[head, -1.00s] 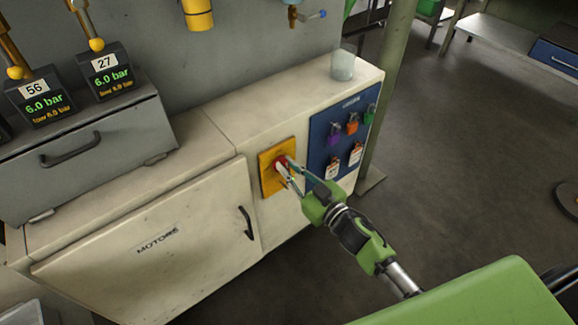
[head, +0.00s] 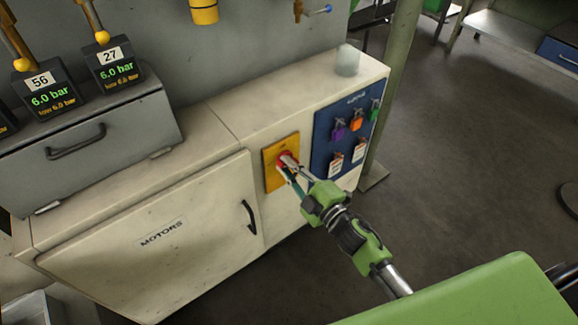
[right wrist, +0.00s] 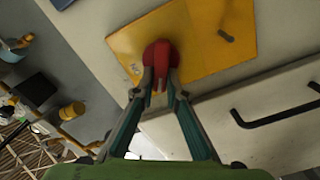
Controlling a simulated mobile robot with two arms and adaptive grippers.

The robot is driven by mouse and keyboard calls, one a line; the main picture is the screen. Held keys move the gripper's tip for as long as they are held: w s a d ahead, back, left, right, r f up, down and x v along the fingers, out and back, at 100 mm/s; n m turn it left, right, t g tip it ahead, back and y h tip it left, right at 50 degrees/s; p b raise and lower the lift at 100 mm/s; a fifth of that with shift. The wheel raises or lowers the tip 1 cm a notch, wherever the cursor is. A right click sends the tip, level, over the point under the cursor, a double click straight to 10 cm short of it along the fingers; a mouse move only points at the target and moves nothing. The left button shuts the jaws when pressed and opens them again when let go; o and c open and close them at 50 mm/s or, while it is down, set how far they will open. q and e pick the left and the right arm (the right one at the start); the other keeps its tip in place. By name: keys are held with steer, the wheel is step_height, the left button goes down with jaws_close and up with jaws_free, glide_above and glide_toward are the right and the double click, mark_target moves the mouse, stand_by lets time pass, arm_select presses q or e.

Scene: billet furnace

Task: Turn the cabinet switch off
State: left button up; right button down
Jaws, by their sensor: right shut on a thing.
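The cabinet switch is a red handle (head: 284,158) on a yellow plate (head: 271,172) on the front of the cream cabinet (head: 215,195). In the right wrist view the red handle (right wrist: 160,55) stands out from the yellow plate (right wrist: 205,50). My right gripper (head: 288,167) reaches in from the lower right. Its two fingertips (right wrist: 160,85) are closed on the handle, one on each side, and partly hide it in the head view. The handle's exact angle is hard to tell. My left gripper is not in view.
A blue board (head: 334,150) with several coloured padlocks is right of the switch. Left of it is the MOTORS door (head: 150,250) with a black handle (head: 249,217). A glass (head: 347,61) stands on the cabinet top. Open floor (head: 460,170) lies to the right.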

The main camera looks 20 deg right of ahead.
arm_select(q)
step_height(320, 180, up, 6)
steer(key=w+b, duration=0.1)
steer(key=shift+b, duration=0.3)
arm_select(e)
steer(key=shift+s+a+f+n, duration=0.1)
steer(key=shift+f+n, duration=0.05)
steer(key=shift+n, duration=0.9)
steer(key=shift+w+f+n, duration=0.1)
steer(key=shift+f+n, duration=0.1)
steer(key=shift+n, duration=0.8)
steer(key=shift+s+a+f+n, duration=0.1)
steer(key=shift+f+n, duration=0.05)
steer(key=shift+n, duration=0.9)
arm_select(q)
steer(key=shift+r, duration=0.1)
arm_select(e)
steer(key=c, duration=2)
jaws_free()
steer(key=shift+c, duration=0.2)
steer(key=shift+d, duration=0.1)
steer(key=v, duration=1.2)
